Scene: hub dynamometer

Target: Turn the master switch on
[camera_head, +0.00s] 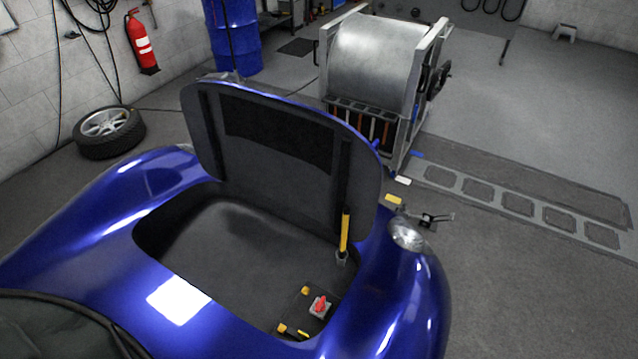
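The master switch is a small red key-like handle (320,303) on a pale grey base. It sits on a dark box or panel (308,314) in the lower right of the blue car's open front compartment (225,250). Yellow pieces (282,329) show at the box's corners. The switch is small in this view, and I cannot tell its on or off marking. Neither of my grippers shows in the head view, so nothing of mine is seen near the switch.
The raised lid (275,150) stands behind the compartment. A yellow upright piece (344,232) stands at the compartment's right edge, near the headlight (408,234). A metal roller drum (375,60) stands behind the car. Open floor lies at the right.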

